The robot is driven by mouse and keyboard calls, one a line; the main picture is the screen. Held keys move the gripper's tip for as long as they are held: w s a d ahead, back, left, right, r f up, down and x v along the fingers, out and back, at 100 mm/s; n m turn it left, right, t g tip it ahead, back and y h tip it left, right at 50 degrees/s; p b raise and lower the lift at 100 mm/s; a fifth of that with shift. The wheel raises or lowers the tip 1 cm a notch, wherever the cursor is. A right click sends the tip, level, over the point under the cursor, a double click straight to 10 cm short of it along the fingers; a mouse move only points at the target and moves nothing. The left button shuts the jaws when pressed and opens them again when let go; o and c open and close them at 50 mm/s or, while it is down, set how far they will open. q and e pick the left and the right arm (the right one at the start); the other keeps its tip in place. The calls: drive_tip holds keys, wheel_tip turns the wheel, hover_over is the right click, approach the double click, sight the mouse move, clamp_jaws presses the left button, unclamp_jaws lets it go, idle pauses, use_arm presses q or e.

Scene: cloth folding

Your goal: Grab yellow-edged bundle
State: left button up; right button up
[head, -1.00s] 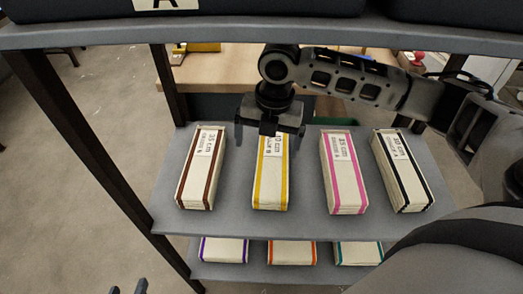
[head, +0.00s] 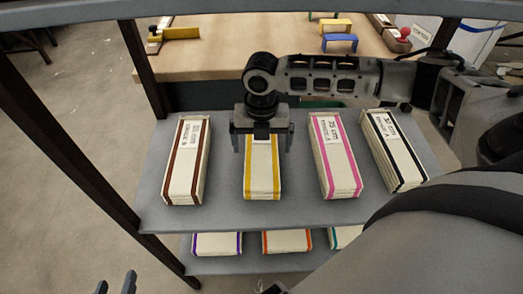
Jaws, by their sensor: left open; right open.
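The yellow-edged bundle (head: 262,180) is a cream folded cloth stack with yellow bands. It lies lengthwise on the grey shelf (head: 215,215), second from the left. My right gripper (head: 262,145) points down over the bundle's far end and is open, with one finger on each side of it. The gripper hides that far end and most of its label. I cannot tell whether the fingers touch the cloth. My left gripper (head: 116,284) shows only as two fingertips at the bottom left edge, apart and empty, away from the shelf.
A brown-edged bundle (head: 187,165) lies to the left. A pink-edged bundle (head: 338,165) and a black-edged bundle (head: 396,160) lie to the right. Purple, orange and teal-edged bundles (head: 287,242) sit on the shelf below. Dark posts (head: 145,75) and an upper shelf edge (head: 200,10) frame the space.

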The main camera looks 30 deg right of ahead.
drive_tip(key=shift+f, duration=0.6)
drive_tip(key=c, duration=1.2)
